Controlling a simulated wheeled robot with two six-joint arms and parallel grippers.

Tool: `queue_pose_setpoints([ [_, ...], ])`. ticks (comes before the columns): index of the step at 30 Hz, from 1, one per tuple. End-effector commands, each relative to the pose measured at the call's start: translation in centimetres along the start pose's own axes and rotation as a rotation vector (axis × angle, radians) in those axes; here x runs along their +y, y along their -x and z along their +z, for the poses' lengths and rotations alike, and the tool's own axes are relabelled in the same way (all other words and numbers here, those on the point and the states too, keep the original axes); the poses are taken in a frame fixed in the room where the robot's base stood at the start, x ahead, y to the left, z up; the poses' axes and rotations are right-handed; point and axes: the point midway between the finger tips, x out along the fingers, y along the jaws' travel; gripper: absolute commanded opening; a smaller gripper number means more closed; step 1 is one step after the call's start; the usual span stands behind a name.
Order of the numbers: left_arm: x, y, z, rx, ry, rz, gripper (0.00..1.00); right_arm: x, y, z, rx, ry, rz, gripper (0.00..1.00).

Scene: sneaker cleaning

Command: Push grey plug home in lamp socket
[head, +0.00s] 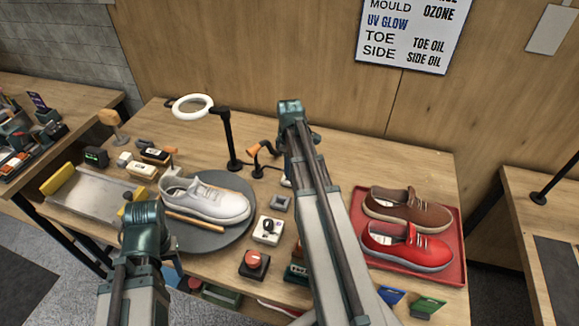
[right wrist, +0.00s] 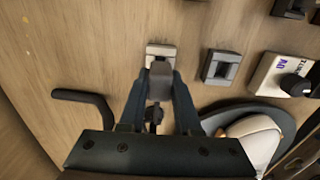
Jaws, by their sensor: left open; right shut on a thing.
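In the right wrist view my right gripper (right wrist: 160,92) is shut on a grey plug (right wrist: 160,76). The plug's front end is at a pale socket block (right wrist: 161,50) and overlaps its near part; how deep it sits cannot be told. In the head view my right arm covers the plug and the fingertips; only a pale bit of the block (head: 286,182) shows beside the arm. My left gripper (head: 146,222) is open and empty, in front of the white sneaker at the near edge of the round grey mat.
A grey block (head: 280,202) and a white knob box (head: 268,230) stand close to the socket. A white sneaker (head: 215,200) lies on the round mat (head: 215,240). A ring lamp (head: 192,106) stands behind, and a red tray (head: 455,225) with two shoes is at right.

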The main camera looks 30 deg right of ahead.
Motion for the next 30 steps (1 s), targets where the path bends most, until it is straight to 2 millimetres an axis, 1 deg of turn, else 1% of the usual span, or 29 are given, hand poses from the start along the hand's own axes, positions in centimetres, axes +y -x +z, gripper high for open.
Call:
queue_pose_setpoints([
  [10,0.0,-0.2,0.0,0.0,0.0,0.0,0.5,0.0,-0.2,0.0,0.0,0.0,0.0,0.0],
  [30,0.2,-1.8,-0.1,0.0,0.0,0.0,0.5,0.0,-1.8,0.0,0.0,0.0,0.0,0.0],
])
